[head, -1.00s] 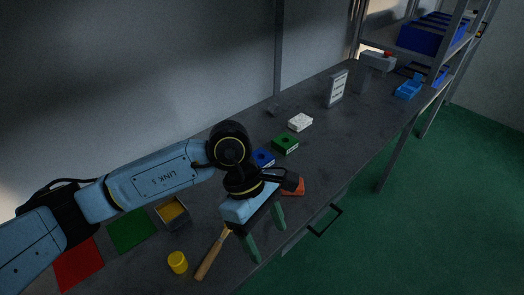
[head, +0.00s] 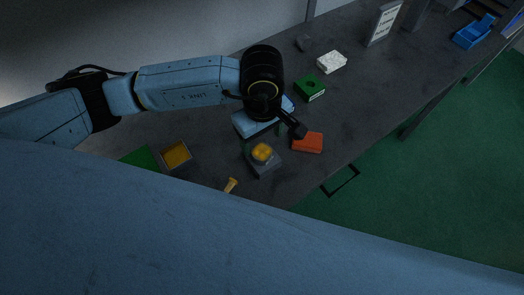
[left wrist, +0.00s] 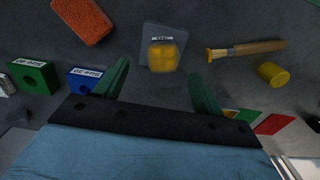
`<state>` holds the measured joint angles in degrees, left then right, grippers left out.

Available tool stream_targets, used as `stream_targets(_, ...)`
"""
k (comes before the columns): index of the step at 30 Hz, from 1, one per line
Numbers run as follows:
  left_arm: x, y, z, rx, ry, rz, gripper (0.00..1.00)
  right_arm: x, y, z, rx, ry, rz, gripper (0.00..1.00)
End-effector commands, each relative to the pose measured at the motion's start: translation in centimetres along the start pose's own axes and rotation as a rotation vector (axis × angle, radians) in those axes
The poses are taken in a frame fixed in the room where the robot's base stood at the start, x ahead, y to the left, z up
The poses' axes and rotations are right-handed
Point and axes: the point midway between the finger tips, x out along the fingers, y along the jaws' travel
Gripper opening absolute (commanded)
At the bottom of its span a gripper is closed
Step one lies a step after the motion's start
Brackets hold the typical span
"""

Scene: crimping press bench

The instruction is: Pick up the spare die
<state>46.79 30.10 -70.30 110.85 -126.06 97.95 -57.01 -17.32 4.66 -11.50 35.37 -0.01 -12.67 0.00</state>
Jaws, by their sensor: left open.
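Two hole-bored blocks with label strips look like dies: a green block (head: 309,88) and a blue block (head: 287,104), partly hidden by my left gripper. Both also show in the left wrist view, the green one (left wrist: 34,77) left of the blue one (left wrist: 84,80). I cannot read which is the spare. A grey square piece with a rounded yellow part (head: 262,153) lies near the gripper; it also shows in the left wrist view (left wrist: 163,54). My left gripper (head: 264,138) is open and empty, above the bench, its fingers pointing down (left wrist: 158,72). My right gripper is not seen.
An orange block (head: 308,142) and a white block (head: 331,62) lie on the bench (head: 225,165). A yellow-filled box (head: 176,155) stands left. A wooden-handled brush (left wrist: 247,49) and a yellow cylinder (left wrist: 272,74) lie right in the wrist view. A sign (head: 383,22) stands farther back.

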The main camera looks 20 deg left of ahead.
Motion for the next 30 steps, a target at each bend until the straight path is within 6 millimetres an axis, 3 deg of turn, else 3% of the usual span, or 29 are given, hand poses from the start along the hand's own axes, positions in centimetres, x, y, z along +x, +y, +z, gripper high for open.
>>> stream_targets(3, 1.3, -0.3, 0.3, 0.0, -0.003, -0.005, 0.69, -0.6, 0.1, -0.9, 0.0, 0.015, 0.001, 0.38)
stream_targets(10, 4.6, -0.5, 0.4, -0.002, -0.002, -0.004, 0.69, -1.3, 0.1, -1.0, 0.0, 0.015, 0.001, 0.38)
stream_targets(19, 5.1, -0.4, 0.4, 0.001, -0.002, -0.001, 0.69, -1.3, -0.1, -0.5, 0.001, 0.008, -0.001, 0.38)
stream_targets(30, 5.1, -0.4, 0.4, 0.0, -0.002, -0.001, 0.22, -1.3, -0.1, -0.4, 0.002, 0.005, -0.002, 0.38)
